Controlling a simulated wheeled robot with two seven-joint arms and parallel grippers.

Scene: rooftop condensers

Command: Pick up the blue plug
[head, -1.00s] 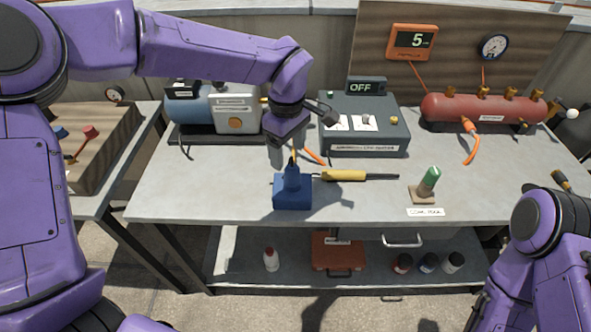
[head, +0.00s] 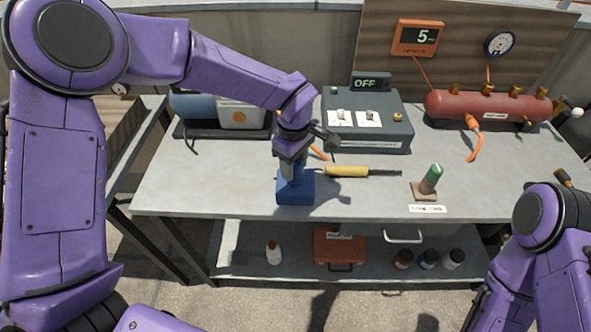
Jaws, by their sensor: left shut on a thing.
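A blue plug (head: 296,189) with a wide boxy lower body and a narrower top stands upright on the grey workbench (head: 230,200), near its front edge. My left gripper (head: 291,167) has come down on it from above and is shut on its narrow upper part. The fingers hide most of that upper part. The plug's lower body appears to be at bench height; I cannot tell whether it is clear of the surface. My right arm shows at the lower right, but its gripper is out of the picture.
A yellow-handled tool (head: 347,172) lies just right of the plug. Farther right, a green-topped piece (head: 431,178) stands in a tan holder. A grey switch box (head: 368,135), a compressor unit (head: 240,117) and a red tank (head: 490,106) stand behind. The front right bench is mostly clear.

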